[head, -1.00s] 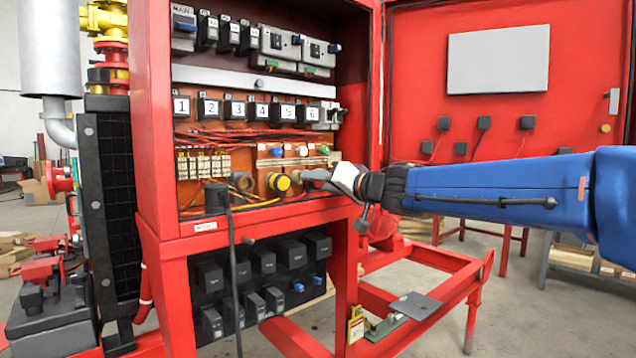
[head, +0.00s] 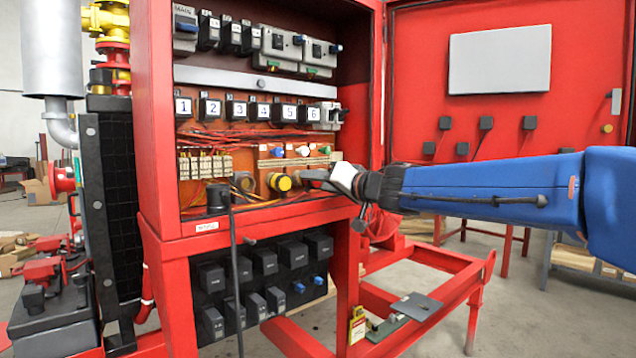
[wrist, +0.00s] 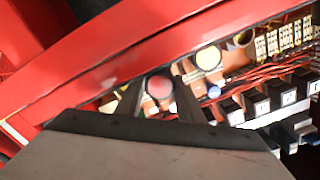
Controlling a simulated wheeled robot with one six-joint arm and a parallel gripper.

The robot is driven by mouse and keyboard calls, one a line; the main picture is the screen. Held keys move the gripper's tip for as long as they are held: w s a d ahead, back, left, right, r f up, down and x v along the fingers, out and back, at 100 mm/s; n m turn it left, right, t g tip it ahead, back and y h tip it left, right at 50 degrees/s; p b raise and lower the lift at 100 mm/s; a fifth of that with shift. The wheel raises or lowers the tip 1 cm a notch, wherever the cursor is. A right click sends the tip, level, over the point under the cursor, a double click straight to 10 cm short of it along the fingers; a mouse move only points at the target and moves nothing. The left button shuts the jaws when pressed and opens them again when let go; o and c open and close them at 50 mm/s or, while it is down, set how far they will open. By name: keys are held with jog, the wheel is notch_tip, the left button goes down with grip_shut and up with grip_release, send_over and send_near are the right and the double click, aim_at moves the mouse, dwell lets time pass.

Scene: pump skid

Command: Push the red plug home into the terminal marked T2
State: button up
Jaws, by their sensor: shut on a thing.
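My gripper (head: 314,177) reaches from the right into the lower part of the open red cabinet. In the wrist view my gripper (wrist: 159,92) is shut on the red plug (wrist: 159,87), whose round red end shows between the two fingers. In the head view the fingers hide the plug. A yellow round plug (head: 279,182) sits just left of my fingertips, and it also shows in the wrist view (wrist: 208,57). A grey round terminal (head: 243,181) is further left. I cannot read any T2 mark, and the place behind the red plug is hidden.
The red cabinet lip (head: 275,217) runs just below my gripper. Blue, white and green buttons (head: 302,151) are above it. A black cable (head: 234,260) hangs at the left over the lip. The open cabinet door (head: 500,110) stands behind my arm.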

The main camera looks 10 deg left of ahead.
jog(key=shift+x, duration=1.15)
dwell(0.4)
jog(key=o, duration=1.1)
jog(key=v, duration=1.7)
jog(key=shift+d, duration=0.15)
jog(key=shift+r, duration=0.1)
